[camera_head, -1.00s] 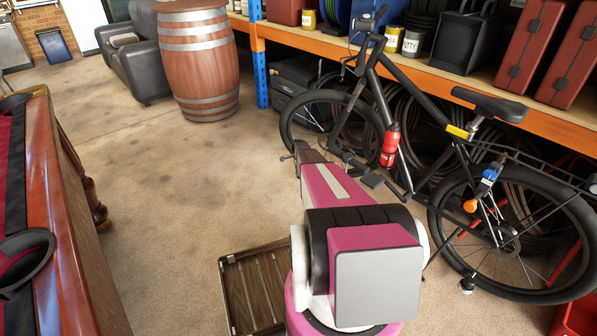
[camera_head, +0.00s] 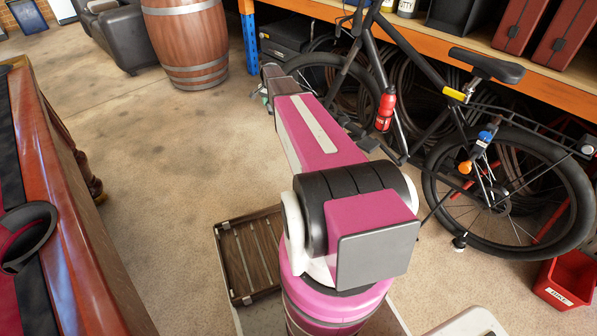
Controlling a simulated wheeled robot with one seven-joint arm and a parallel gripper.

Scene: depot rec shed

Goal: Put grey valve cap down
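I cannot make out the grey valve cap in this view. My arm, magenta, black and grey, reaches from the bottom middle up towards the bicycle's front wheel. Only a small dark piece shows at its far end (camera_head: 262,90), beside the wheel. My gripper's fingers cannot be made out there, so I cannot see whether they hold anything.
A black bicycle (camera_head: 452,118) with a red bottle (camera_head: 386,110) stands at the right before an orange-edged shelf (camera_head: 560,92). A slatted wooden crate (camera_head: 222,262) lies left of my arm. A table with a red wooden rail (camera_head: 62,200) is at the left. A barrel (camera_head: 186,42) and a red bin (camera_head: 566,283) stand on the floor. Open floor lies between table and arm.

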